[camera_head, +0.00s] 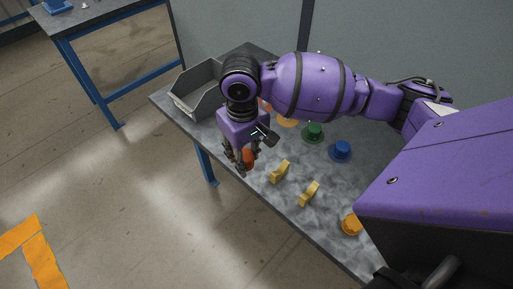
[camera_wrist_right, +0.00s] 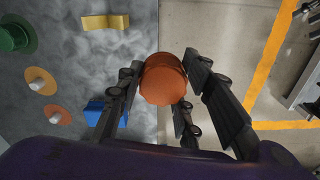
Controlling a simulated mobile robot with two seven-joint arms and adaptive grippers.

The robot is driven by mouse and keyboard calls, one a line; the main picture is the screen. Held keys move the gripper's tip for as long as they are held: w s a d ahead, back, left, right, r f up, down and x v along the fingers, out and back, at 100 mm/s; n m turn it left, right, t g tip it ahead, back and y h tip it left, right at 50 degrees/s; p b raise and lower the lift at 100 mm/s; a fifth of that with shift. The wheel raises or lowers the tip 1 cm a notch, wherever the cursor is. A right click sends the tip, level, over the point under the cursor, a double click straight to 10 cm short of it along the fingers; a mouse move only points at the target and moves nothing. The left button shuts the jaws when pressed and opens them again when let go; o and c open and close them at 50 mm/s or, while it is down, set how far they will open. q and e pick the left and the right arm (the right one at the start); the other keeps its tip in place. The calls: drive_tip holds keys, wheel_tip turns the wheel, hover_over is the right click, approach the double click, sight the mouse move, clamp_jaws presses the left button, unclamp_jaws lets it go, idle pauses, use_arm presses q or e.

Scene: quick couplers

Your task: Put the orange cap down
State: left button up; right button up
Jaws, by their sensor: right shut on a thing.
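My right gripper (camera_head: 245,163) is shut on the orange cap (camera_head: 249,157) near the table's front edge. In the right wrist view the orange cap (camera_wrist_right: 163,80) sits between the dark fingers of the right gripper (camera_wrist_right: 163,68), with its round end towards the camera. The cap overlaps the line of the table edge there, with floor on the right side. I cannot tell its height above the table. My left gripper is not in view.
The grey table (camera_head: 318,231) holds a grey open bin (camera_head: 197,90), a green piece (camera_head: 313,131), a blue piece (camera_head: 342,150), two yellow pieces (camera_head: 280,171) (camera_head: 309,193) and a yellow-orange piece (camera_head: 352,224). Bare tabletop lies between them. A blue object (camera_wrist_right: 97,112) is partly hidden behind a finger.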

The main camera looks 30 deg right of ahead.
drive_tip(key=w+d+f, duration=0.3)
drive_tip(key=w+f, duration=0.1)
drive_tip(key=w+d+f+b, duration=0.1)
drive_tip(key=w+d+f, duration=0.3)
drive_tip(key=shift+d, duration=0.2)
drive_tip(key=shift+w+d+f, duration=0.25)
drive_tip(key=shift+w, duration=0.05)
drive_tip(key=f, duration=0.3)
drive_tip(key=shift+w+d+f+b, duration=0.2)
drive_tip(key=shift+w+f+b, duration=0.05)
drive_tip(key=shift+f+b, duration=0.15)
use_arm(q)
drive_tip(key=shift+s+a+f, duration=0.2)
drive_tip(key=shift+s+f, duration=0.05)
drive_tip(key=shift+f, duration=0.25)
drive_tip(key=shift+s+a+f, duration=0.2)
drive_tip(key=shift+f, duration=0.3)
use_arm(e)
drive_tip(key=shift+r, duration=0.1)
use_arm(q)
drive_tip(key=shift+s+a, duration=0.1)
use_arm(e)
drive_tip(key=o, duration=1.3)
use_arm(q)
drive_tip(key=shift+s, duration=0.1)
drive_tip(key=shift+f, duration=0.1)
